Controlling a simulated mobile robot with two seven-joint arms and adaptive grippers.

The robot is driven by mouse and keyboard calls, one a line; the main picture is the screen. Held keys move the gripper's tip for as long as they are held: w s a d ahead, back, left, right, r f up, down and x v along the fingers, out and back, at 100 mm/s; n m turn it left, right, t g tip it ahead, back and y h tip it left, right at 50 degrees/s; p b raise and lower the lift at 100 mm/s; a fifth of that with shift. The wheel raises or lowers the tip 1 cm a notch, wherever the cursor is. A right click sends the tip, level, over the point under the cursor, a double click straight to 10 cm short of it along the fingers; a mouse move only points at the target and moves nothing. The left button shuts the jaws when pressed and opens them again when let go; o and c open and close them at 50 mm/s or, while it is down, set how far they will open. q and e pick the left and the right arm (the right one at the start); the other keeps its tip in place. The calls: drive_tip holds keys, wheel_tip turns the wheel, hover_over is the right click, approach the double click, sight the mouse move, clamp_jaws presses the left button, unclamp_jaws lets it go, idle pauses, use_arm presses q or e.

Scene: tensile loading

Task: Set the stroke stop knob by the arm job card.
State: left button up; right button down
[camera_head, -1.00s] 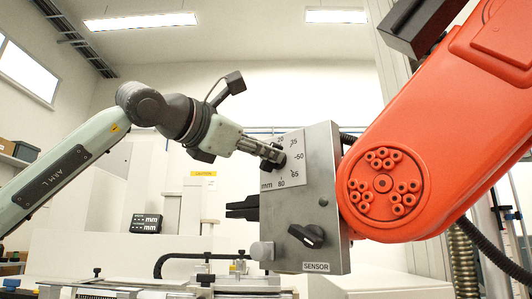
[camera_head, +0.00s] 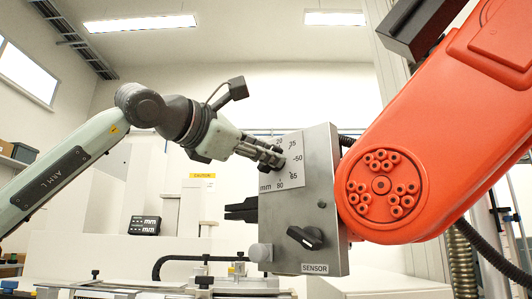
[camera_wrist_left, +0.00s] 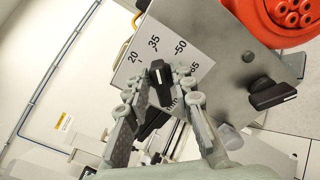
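The black stroke stop knob (camera_wrist_left: 161,84) sits on a white dial plate (camera_wrist_left: 141,58) marked 20, 35, 50, 65 and, in the head view, 80 mm. Its white line points roughly toward 35 in the left wrist view; the exact setting is hard to tell. My left gripper (camera_wrist_left: 162,80) is open, its two fingers on either side of the knob with small gaps showing. In the head view my left gripper (camera_head: 272,155) is at the dial plate (camera_head: 284,163) and partly covers the knob. My right gripper is not in view. No job card is readable.
The dial is on a grey box (camera_head: 318,200) labelled SENSOR, carried by a large orange arm (camera_head: 420,140). A second black knob (camera_head: 305,237) sits lower on the box. A black display (camera_head: 145,225) and a yellow caution label (camera_head: 203,175) stand behind.

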use_arm(q)
drive_tip(key=shift+o, duration=0.4)
drive_tip(key=v, duration=1.2)
drive_tip(key=shift+f, duration=0.1)
